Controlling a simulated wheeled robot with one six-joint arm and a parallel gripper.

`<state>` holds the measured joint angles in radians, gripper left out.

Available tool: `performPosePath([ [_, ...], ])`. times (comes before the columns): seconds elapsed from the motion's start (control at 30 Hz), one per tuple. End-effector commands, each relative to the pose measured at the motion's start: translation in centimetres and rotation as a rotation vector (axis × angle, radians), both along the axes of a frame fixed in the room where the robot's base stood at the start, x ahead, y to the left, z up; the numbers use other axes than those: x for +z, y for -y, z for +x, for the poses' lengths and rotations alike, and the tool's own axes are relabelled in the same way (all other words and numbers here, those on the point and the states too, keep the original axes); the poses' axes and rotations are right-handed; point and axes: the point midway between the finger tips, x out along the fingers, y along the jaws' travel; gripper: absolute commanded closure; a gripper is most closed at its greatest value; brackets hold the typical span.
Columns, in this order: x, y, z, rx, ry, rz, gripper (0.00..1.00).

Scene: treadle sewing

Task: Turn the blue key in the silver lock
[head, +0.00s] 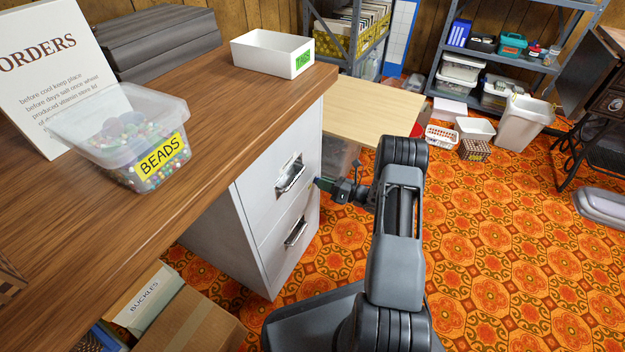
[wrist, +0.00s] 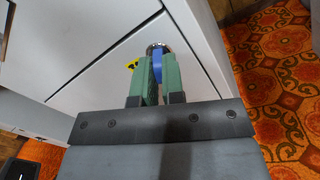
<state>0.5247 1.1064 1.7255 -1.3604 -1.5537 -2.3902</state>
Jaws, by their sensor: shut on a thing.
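The blue key (wrist: 157,64) stands in the round silver lock (wrist: 158,46) on the white cabinet front, in the wrist view. My gripper (wrist: 154,68) is shut on the blue key, with one green finger on each side of it. In the head view my gripper (head: 322,184) reaches the right edge of the white filing cabinet (head: 258,205). The lock is hidden there, and the key is too small to make out. How far the key is turned I cannot tell.
The cabinet stands under a wooden desk (head: 215,100) and has two silver drawer handles, the upper one (head: 290,176) near my gripper. A clear tub of beads (head: 130,140) and a white box (head: 270,52) stand on the desk. Patterned carpet (head: 500,230) is open to the right.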

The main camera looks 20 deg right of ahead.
Motion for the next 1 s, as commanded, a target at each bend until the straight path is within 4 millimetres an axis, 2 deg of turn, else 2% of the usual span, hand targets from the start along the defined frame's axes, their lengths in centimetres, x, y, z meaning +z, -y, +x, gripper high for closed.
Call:
performPosePath([
  [0.2, 0.11, 0.01, 0.08, 0.0, 0.121, -0.132, 1.0],
  [0.5, 0.13, 0.0, 0.09, 0.0, 0.137, -0.15, 1.0],
  [0.8, 0.28, -0.02, 0.13, 0.0, 0.301, -0.327, 1.0],
  [1.0, 0.28, -0.03, 0.14, 0.0, 0.308, -0.335, 1.0],
])
